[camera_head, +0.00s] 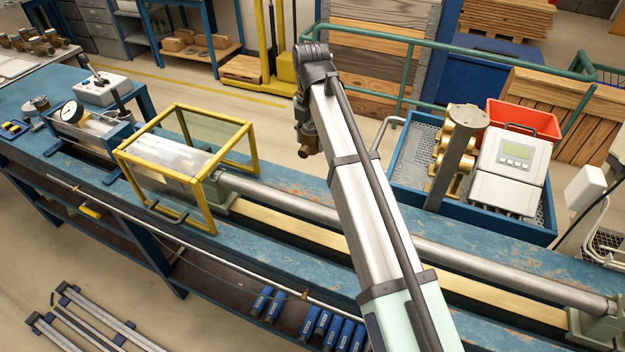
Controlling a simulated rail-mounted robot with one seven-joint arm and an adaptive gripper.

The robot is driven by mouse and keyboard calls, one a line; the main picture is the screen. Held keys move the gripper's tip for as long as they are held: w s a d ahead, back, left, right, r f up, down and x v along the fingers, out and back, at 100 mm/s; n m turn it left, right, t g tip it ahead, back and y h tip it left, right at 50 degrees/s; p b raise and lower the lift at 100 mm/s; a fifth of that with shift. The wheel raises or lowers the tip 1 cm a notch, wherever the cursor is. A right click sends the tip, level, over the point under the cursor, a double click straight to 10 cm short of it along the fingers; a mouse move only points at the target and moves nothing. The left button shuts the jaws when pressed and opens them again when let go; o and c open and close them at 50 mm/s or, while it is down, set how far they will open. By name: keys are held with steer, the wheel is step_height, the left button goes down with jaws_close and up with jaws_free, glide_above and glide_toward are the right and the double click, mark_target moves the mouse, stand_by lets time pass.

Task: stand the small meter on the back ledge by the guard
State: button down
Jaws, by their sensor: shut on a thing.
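My gripper (302,112) hangs from the far end of my arm, above the back side of the blue bench, to the right of the guard. It is shut on a small brass-brown meter (308,147), whose lower part shows below the fingers; the arm and gripper hide much of the rest. The meter appears held in the air. The guard (212,222) is a yellow frame with clear panels over a metal section of the line. The back ledge (287,181) is the worn blue strip behind the grey pipe; its stretch beside the guard looks clear.
The long grey pipe (285,206) runs along the bench, passing behind my arm. A blue tray (399,197) at the right holds brass fittings and a white meter box (510,165). A red bin (535,120) stands behind. A gauge (71,112) is left of the guard.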

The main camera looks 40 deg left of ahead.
mark_target(311, 149)
step_height(311, 149, down, 16)
steer(key=p, duration=0.4)
steer(key=shift+r, duration=0.1)
steer(key=shift+c, duration=1.8)
jaws_free()
step_height(311, 149, up, 12)
steer(key=b, duration=0.3)
